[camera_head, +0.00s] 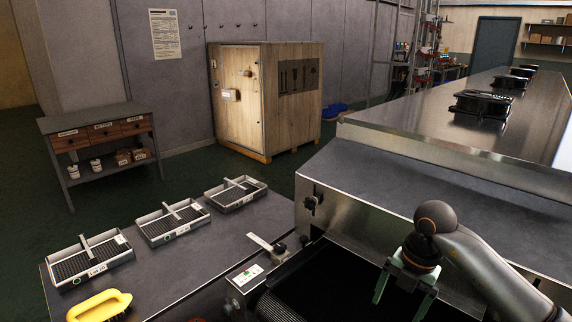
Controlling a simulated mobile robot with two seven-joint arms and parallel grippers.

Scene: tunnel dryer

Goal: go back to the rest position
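My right gripper (398,309) comes in from the right at the bottom of the head view. Its two pale green fingers point down and stand apart, with nothing visible between them. It hangs over the dark conveyor belt (310,285) at the mouth of the steel dryer. The arm's grey link runs off to the lower right corner. My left gripper is not in view.
Three metal trays with dark ribbed insides (90,262) (166,227) (236,196) stand on the grey table (215,245). A yellow-handled brush (98,304) lies near its front. The steel dryer housing (400,195) rises beyond the belt. A wooden crate (265,98) stands behind.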

